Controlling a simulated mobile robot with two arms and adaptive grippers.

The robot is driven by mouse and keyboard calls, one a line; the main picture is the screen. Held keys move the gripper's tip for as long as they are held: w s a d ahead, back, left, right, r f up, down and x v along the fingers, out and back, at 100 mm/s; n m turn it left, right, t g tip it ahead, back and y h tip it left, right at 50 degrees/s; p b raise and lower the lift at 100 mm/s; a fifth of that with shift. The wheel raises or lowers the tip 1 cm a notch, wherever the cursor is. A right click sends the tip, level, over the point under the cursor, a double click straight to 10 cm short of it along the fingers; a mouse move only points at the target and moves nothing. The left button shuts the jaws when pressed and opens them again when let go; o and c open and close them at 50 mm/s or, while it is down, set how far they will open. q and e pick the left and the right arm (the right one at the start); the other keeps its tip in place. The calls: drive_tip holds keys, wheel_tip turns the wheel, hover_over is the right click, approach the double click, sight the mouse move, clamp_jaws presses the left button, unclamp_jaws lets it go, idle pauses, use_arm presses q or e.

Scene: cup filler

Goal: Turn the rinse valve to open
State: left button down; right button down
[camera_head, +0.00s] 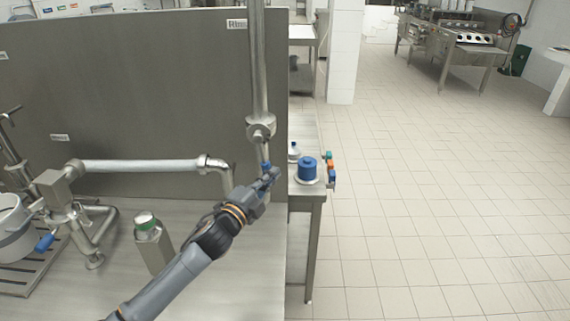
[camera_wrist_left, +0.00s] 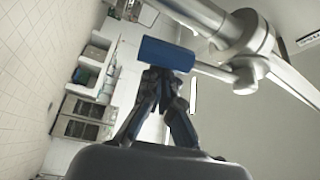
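The valve on the vertical pipe (camera_head: 260,128) has a blue handle (camera_head: 266,166) hanging below its round body; a label (camera_head: 236,23), too small to read surely, is on the panel beside the pipe. In the left wrist view, the blue handle (camera_wrist_left: 167,54) lies across the view just beyond the fingertips, its metal stem running right to the pipe. My left gripper (camera_head: 270,177) is at the handle's lower end. Its fingers (camera_wrist_left: 163,80) converge at their tips and look shut. Whether they touch the handle cannot be told. My right gripper is not in view.
A second blue handle (camera_head: 45,242) is on the pipework at left, near a white bucket (camera_head: 14,240). A green-capped metal container (camera_head: 152,243) stands on the counter. A blue jar (camera_head: 308,169) stands on the side table right of the panel edge. The floor at right is clear.

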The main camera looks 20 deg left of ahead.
use_arm(q)
drive_tip(key=shift+s+a+f, duration=0.15)
drive_tip(key=shift+a, duration=0.3)
drive_tip(key=shift+s+a+f, duration=0.1)
drive_tip(key=shift+a+f, duration=0.05)
drive_tip(key=shift+a, duration=0.25)
drive_tip(key=shift+d, duration=0.1)
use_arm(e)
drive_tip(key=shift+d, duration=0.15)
